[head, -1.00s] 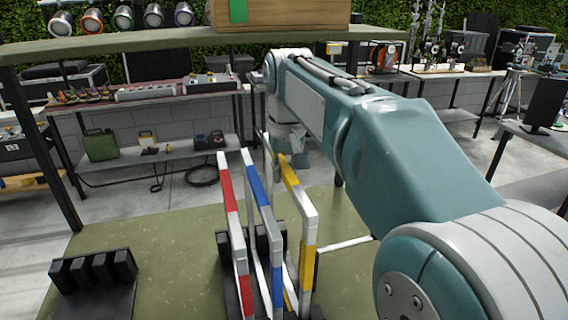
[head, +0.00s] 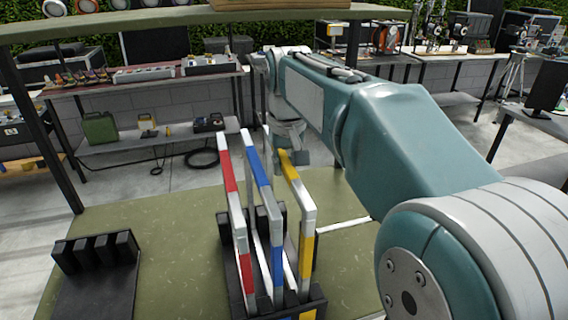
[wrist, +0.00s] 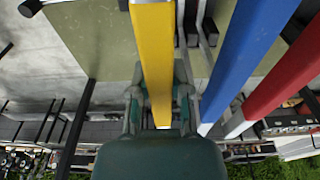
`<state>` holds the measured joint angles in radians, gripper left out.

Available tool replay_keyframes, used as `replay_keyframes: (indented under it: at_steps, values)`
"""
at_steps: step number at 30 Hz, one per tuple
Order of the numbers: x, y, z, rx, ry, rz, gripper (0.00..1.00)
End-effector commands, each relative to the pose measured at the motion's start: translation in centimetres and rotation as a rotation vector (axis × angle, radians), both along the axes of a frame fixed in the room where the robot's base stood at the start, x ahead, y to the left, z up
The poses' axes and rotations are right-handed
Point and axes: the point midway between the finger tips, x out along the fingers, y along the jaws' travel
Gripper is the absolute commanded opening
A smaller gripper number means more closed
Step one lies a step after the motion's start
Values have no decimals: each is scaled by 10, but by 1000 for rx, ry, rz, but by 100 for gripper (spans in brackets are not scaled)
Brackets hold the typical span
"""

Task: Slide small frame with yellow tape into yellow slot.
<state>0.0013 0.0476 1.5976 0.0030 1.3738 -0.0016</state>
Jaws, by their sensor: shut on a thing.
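The small frame with yellow tape (head: 307,243) stands upright at the right end of the black slotted rack (head: 232,272). My gripper (wrist: 160,112) is shut on the yellow-taped top bar, which runs between its fingers in the wrist view (wrist: 153,45). In the head view my gripper (head: 287,157) is at the frame's far top end, partly hidden by the frame. The frame's lower end is down at the rack; how deep it sits in the slot is hard to see. A yellow mark (head: 304,315) shows on the rack's front edge.
A second black rack (head: 95,255), empty, is at the left of the green tabletop (head: 165,235). Shelves with equipment are behind. Open tabletop lies between the racks.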

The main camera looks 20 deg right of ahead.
Motion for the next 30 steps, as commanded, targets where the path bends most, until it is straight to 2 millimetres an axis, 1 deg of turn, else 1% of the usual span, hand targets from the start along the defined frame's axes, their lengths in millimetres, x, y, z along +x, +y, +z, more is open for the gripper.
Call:
replay_keyframes:
  at_steps: [7,8,9,10,11,20,23,26,30]
  values:
    - [0,0,-2,0,-1,0,0]
    - [0,0,-2,0,-1,0,29]
    - [0,0,-2,0,-1,0,46]
    - [0,0,-2,0,-1,0,60]
    - [0,0,-2,0,-1,0,64]
    - [0,0,-3,0,2,0,64]
    - [0,0,0,0,0,0,64]
    - [-1,0,11,0,-2,0,64]
    - [-3,0,38,0,-4,0,64]
